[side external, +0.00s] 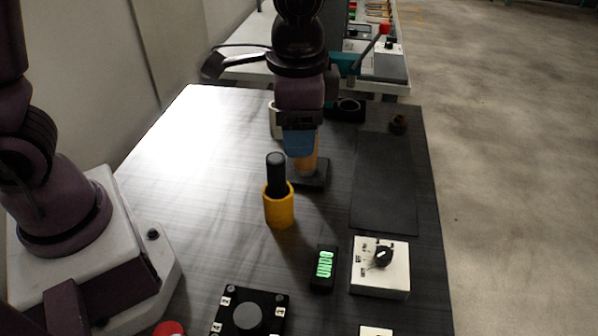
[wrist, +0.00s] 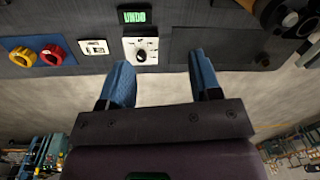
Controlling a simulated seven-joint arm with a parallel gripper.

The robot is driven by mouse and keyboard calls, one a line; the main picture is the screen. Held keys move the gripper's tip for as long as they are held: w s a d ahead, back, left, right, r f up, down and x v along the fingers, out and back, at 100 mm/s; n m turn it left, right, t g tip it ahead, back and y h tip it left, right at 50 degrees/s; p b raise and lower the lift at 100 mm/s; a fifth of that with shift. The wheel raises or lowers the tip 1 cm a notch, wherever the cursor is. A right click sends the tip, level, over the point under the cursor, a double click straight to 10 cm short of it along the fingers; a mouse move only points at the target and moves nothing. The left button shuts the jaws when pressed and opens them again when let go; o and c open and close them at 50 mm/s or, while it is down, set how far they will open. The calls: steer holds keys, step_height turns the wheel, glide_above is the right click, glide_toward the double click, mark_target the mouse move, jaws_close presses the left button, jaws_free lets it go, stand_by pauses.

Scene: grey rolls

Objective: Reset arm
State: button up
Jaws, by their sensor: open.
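My gripper (side external: 301,150) is at the back middle of the table in the side external view, with its blue fingers low in front of an orange-tan cylinder (side external: 310,163) on a dark square base (side external: 318,181). I cannot tell whether they touch. In the wrist view, the two blue fingers of my gripper (wrist: 163,78) are apart with nothing between them. A dark grey roll (side external: 276,172) stands upright in a yellow cup (side external: 279,211), in front of and left of the gripper.
A green-lit display (side external: 324,268) and a white box with a black knob (side external: 380,268) sit front right. A black panel with a round grey disc (side external: 247,316) is at the front. A flat dark mat (side external: 385,200) lies at right. The left tabletop is clear.

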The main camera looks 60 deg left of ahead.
steer(key=s+a+r+n+t, duration=0.5)
steer(key=s+a+r, duration=0.4)
steer(key=s+a, duration=0.3)
steer(key=shift+s+r+n+h, duration=0.15)
steer(key=shift+r+n+h, duration=0.2)
steer(key=shift+n, duration=0.35)
